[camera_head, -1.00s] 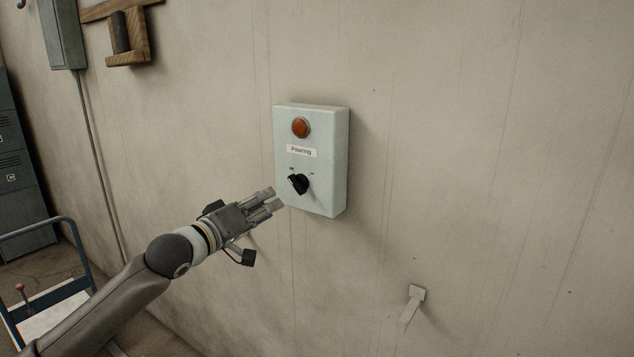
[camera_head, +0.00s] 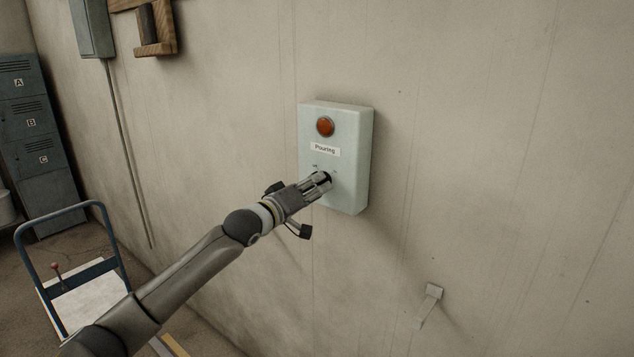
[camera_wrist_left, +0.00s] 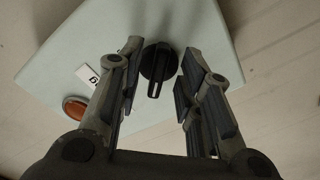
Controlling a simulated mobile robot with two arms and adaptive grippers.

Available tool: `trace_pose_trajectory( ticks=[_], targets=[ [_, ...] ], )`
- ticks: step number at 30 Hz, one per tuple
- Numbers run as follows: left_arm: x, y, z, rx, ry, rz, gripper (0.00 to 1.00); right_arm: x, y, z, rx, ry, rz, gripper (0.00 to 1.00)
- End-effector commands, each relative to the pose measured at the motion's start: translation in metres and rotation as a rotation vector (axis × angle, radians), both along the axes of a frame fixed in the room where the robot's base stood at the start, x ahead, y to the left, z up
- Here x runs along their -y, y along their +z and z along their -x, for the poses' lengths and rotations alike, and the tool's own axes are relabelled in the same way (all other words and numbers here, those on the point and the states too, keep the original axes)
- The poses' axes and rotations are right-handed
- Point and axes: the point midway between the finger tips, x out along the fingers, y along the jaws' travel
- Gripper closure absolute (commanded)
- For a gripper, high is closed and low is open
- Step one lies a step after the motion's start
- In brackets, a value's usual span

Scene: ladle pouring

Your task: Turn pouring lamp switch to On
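The pale green switch box (camera_head: 352,160) is fixed to the wall, with a "Pouring" label (camera_head: 325,149) and a red-orange lamp (camera_head: 325,127) above the switch. The black rotary switch (camera_wrist_left: 157,66) shows between my left gripper's fingers in the left wrist view, with a visible space on each side. In the head view my left gripper (camera_head: 320,183) is at the switch and covers most of it. The left gripper is open, its fingers on either side of the knob (camera_head: 327,179). I cannot tell whether the fingertips touch the box. My right gripper is not in view.
A small bracket (camera_head: 430,300) sticks out of the wall at the lower right. A blue cart (camera_head: 66,220) stands on the floor at the left, near grey lockers (camera_head: 32,130). A grey box (camera_head: 93,27) and a wooden rack (camera_head: 155,35) hang on the wall at the upper left.

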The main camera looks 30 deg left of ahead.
Motion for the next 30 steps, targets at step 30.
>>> trace_pose_trajectory(
  ticks=[30],
  targets=[
    [0.0009,0.0001,-0.0105,0.001,0.000,-0.008,1.00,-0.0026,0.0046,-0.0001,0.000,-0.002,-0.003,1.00]
  ],
)
